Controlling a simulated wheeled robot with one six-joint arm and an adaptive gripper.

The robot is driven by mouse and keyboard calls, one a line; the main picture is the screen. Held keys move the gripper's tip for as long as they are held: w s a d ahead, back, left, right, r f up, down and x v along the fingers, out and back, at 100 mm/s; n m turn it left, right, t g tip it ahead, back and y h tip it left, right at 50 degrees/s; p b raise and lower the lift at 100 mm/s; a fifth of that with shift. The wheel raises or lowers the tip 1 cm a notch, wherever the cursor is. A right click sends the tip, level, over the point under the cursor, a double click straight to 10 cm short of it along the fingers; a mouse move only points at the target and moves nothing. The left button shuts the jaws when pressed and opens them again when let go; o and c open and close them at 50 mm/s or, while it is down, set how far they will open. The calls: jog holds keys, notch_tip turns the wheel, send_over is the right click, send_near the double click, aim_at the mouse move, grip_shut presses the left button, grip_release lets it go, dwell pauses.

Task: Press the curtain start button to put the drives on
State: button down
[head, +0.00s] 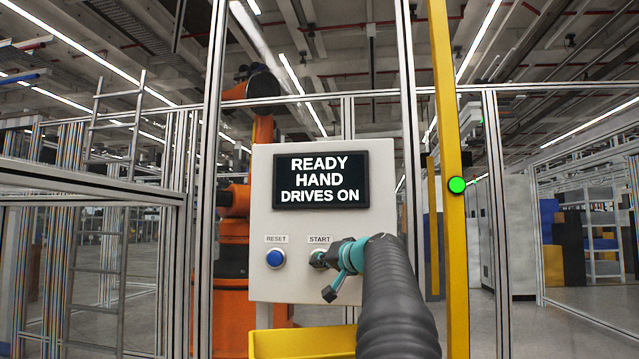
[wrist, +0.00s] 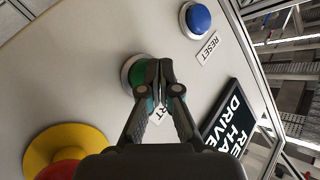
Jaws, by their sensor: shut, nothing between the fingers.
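The control box (head: 263,170) is a pale panel with a black display (head: 321,181) that reads "READY HAND DRIVES ON". Below the display, the START button (head: 318,258) is mostly hidden behind my gripper (head: 326,262). In the wrist view the green START button (wrist: 137,73) sits in a light ring, and my closed gripper (wrist: 160,62) is over its right part. The fingertips are at the button; I cannot tell whether they press it in. The fingers are together and hold nothing.
A blue RESET button (head: 275,258) is left of START. A red button on a yellow base (wrist: 65,150) is close by in the wrist view. A yellow post (head: 447,130) with a lit green lamp (head: 457,185) stands to the right. An orange robot (head: 235,250) is behind the box.

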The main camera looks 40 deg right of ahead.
jog(key=shift+s+a+b, duration=0.3)
jog(key=shift+s+a, duration=0.1)
jog(key=shift+a, duration=0.05)
jog(key=shift+s+a+f, duration=0.1)
jog(key=shift+s+a+b, duration=0.95)
jog(key=shift+a, duration=0.15)
jog(key=shift+s+a+b, duration=0.9)
jog(key=shift+a, duration=0.2)
